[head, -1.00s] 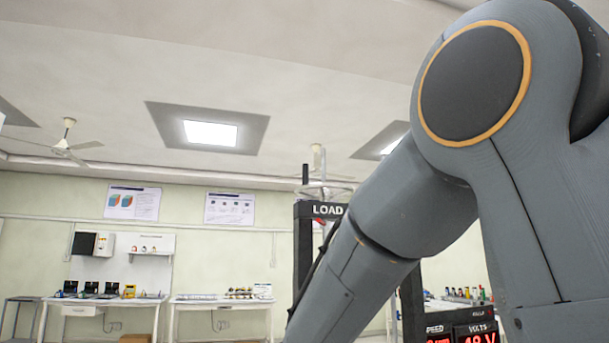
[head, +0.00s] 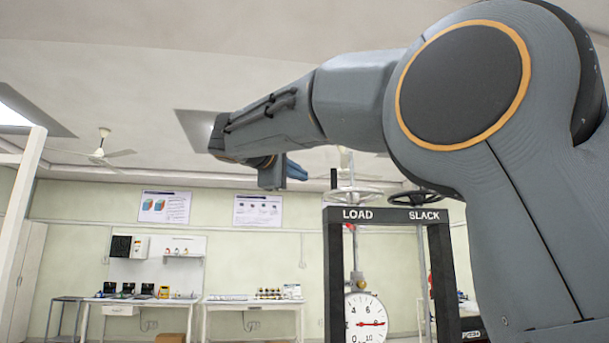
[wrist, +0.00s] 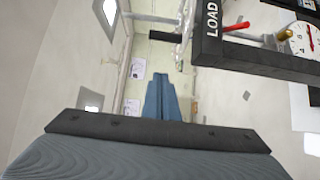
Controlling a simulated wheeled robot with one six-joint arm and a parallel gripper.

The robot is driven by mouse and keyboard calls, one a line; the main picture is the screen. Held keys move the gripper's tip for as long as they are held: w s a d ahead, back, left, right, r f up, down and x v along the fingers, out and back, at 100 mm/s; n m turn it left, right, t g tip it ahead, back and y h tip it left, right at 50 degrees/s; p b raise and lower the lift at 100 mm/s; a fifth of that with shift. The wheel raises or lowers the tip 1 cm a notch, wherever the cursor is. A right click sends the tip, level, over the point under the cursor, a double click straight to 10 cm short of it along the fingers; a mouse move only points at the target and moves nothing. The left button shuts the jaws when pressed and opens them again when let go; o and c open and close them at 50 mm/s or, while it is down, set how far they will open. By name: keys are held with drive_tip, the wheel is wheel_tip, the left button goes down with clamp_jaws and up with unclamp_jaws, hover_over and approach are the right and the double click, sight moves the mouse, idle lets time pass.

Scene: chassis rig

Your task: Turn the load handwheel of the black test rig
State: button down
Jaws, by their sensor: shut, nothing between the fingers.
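The black test rig (head: 333,262) stands right of centre in the head view, with LOAD and SLACK on its top beam. The load handwheel (head: 353,197) is a pale metal spoked wheel lying flat above the LOAD label. My gripper (head: 300,171) is shut and empty, its blue fingers pointing right, to the left of this wheel and a little higher in the picture. In the wrist view the shut fingers (wrist: 160,76) show at the centre. The rig's beam (wrist: 250,57) is at upper right there. I cannot tell the gap in depth.
A dark slack handwheel (head: 418,198) sits right of the load wheel, partly behind my arm. A dial gauge (head: 366,318) hangs under the beam. White tables (head: 255,305) with equipment stand along the back wall. The space between gripper and rig looks clear.

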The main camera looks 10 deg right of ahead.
drive_tip(key=w+d+p, duration=0.3)
drive_tip(key=d+p, duration=0.1)
drive_tip(key=d, duration=0.3)
drive_tip(key=shift+p, duration=0.4)
drive_tip(key=shift+s, duration=0.15)
drive_tip(key=shift+s+d+b, duration=0.45)
drive_tip(key=shift+s+b, duration=0.25)
drive_tip(key=shift+b, duration=0.45)
drive_tip(key=shift+w, duration=0.1)
